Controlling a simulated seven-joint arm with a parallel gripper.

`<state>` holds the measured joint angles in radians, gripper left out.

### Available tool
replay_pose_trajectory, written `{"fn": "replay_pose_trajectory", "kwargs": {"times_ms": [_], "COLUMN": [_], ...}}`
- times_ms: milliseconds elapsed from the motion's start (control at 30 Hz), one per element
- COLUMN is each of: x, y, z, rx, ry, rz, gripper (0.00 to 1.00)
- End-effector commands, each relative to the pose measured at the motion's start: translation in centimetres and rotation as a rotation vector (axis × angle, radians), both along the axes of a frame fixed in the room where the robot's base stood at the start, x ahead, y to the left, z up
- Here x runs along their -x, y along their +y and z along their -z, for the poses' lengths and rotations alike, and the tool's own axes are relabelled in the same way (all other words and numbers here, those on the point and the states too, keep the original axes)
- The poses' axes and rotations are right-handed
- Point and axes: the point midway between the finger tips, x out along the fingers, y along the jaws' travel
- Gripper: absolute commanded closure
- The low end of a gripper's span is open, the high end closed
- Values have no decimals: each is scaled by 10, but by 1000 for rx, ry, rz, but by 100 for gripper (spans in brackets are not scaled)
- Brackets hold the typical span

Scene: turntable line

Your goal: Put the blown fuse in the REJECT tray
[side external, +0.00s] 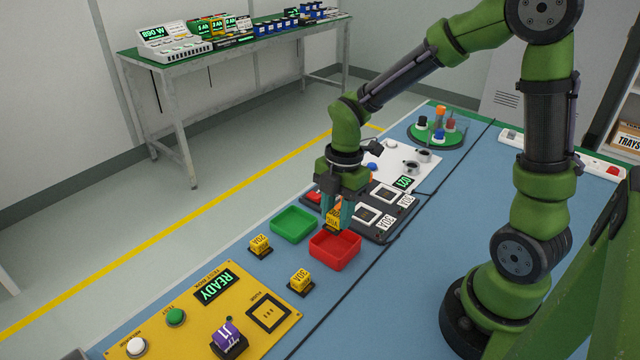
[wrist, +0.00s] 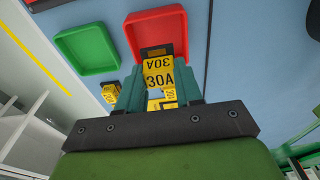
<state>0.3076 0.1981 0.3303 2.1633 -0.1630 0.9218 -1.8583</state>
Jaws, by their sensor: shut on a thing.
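My gripper (side external: 338,213) is shut on a yellow fuse (side external: 332,221) and holds it above the table, close to the red tray (side external: 335,262). In the wrist view the fuse (wrist: 158,75) is marked 30A and sits between my fingertips (wrist: 158,88). It overlaps the near edge of the red tray (wrist: 133,32) there. The red tray looks empty, and no REJECT label is readable. A green tray (side external: 280,233) stands beside it, also empty.
A yellow 20A fuse (side external: 260,246) and another 30A fuse (side external: 300,281) stand on dark bases. A yellow panel (side external: 160,318) with a READY display and a purple block (side external: 229,338) lies in front. A dark panel and a green turntable (side external: 425,143) are behind.

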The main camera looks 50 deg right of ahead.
Motion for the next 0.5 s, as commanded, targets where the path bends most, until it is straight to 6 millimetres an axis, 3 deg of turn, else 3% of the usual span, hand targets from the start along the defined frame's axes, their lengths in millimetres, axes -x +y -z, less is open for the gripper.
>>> {"fn": "replay_pose_trajectory", "kwargs": {"times_ms": [500], "x": [0], "y": [0], "z": [57], "rx": [-2], "ry": [2], "rz": [4], "gripper": [94]}}
